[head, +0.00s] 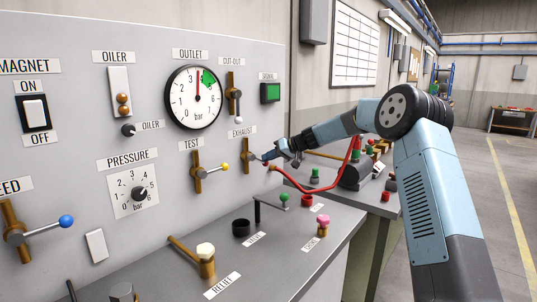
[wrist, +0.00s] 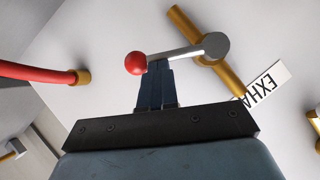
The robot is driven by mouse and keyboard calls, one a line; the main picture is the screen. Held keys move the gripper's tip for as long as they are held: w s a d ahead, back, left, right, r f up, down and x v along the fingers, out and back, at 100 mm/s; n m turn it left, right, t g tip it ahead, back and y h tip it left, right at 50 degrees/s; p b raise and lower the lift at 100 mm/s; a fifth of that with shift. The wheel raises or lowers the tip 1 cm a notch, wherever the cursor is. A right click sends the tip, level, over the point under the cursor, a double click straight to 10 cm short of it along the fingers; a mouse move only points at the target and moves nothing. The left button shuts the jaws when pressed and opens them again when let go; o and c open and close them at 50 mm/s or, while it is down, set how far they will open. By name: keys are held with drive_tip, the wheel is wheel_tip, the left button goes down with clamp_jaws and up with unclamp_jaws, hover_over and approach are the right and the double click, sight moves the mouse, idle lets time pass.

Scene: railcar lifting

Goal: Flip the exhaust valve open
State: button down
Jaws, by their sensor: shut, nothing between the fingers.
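The exhaust valve (head: 247,157) is a vertical brass pipe on the grey panel, below its EXHAUST label (head: 242,131). In the wrist view its brass pipe (wrist: 187,27) runs diagonally, and its silver lever (wrist: 185,51) lies crosswise to it, ending in a red ball (wrist: 136,63). My gripper (wrist: 158,68) is shut and empty. Its fingertips are right at the lever beside the red ball; whether they touch cannot be told. In the head view my gripper (head: 266,156) is just right of the valve and hides much of the lever.
A red hose (head: 310,190) with a brass fitting (wrist: 83,77) comes out close to the valve. The test valve (head: 197,172) with a yellow-tipped lever is to the left. The cut-out valve (head: 232,95) is above. A shelf (head: 290,250) with knobs and posts lies below.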

drive_tip(key=f+m+y, duration=0.1)
drive_tip(key=f+m+g+y, duration=0.1)
drive_tip(key=s+f+m, duration=0.1)
drive_tip(key=shift+a+f+g+y, duration=0.25)
drive_tip(key=shift+a+g+y, duration=0.1)
drive_tip(key=shift+g+y, duration=0.05)
drive_tip(key=shift+s+a+f+m+g+y, duration=0.15)
drive_tip(key=shift+s+a+f+m+y, duration=0.2)
drive_tip(key=shift+m+y, duration=0.4)
drive_tip(key=shift+s+a+f+m+g+y, duration=0.1)
drive_tip(key=shift+s+a+f+m+y, duration=0.3)
drive_tip(key=shift+m, duration=0.6)
drive_tip(key=shift+s+a+f+m+g+y, duration=0.2)
drive_tip(key=shift+s+f+m+y, duration=0.25)
drive_tip(key=shift+m+y, duration=0.3)
approach(267, 165)
drive_tip(key=shift+s+d+f, duration=0.6)
drive_tip(key=shift+s+f, duration=0.1)
drive_tip(key=shift+s, duration=0.15)
